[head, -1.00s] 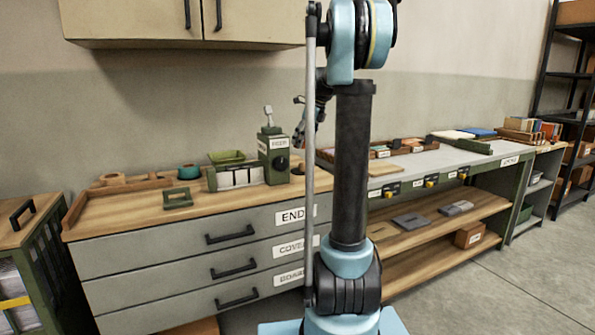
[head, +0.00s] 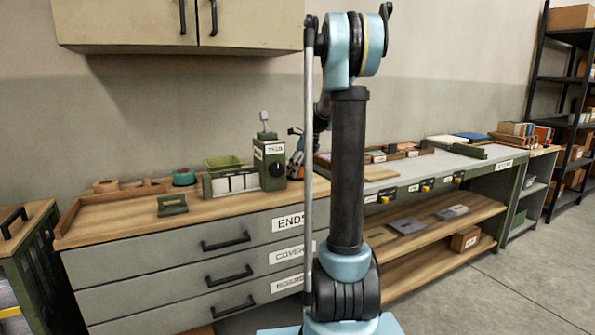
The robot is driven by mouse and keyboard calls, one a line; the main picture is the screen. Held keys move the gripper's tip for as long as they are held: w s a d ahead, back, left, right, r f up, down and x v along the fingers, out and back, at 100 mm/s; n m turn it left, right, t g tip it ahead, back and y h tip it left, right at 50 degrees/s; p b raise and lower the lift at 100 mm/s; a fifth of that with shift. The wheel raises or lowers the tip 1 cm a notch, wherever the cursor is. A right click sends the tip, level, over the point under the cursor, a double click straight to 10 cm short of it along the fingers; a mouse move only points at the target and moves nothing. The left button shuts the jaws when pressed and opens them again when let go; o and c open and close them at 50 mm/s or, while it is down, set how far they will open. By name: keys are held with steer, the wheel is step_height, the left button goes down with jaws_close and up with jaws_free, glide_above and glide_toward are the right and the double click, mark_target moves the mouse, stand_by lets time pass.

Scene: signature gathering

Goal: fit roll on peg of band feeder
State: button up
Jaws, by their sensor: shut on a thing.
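The band feeder appears to be the green upright box (head: 270,163) with a white label, a lever on top and a dark round part on its front. It stands on the wooden top of the drawer cabinet. My gripper (head: 296,166) is just right of the box, low over the worktop and partly behind my arm's grey rod. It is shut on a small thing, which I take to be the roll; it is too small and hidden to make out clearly. I cannot tell whether it touches the feeder or a peg.
A green-framed holder with white cards (head: 232,183) and a green tray (head: 223,162) stand left of the feeder. A teal ring (head: 184,177) sits in a wooden rack behind. A green stand (head: 172,205) is near the front edge. Bare wood (head: 115,217) lies front left.

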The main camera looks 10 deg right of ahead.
steer(key=shift+f, duration=0.25)
steer(key=o, duration=1.1)
steer(key=v, duration=1.2)
steer(key=shift+r, duration=0.25)
steer(key=s+a+f+n+h, duration=0.1)
steer(key=s+f+n, duration=0.25)
steer(key=s, duration=0.35)
steer(key=s+a+f+n, duration=0.2)
steer(key=s+n, duration=0.3)
steer(key=s, duration=0.3)
steer(key=s+a+f+n+h, duration=0.1)
steer(key=s+f+n, duration=0.25)
steer(key=s, duration=0.35)
steer(key=s+f+n, duration=0.4)
steer(key=s+f, duration=0.1)
steer(key=s, duration=0.1)
steer(key=s+f+n+h, duration=0.1)
steer(key=s+f+n, duration=0.4)
steer(key=s, duration=0.2)
steer(key=s+f+n, duration=0.5)
steer(key=s+f, duration=0.1)
steer(key=shift+s+d+g, duration=0.2)
steer(key=shift+g, duration=0.1)
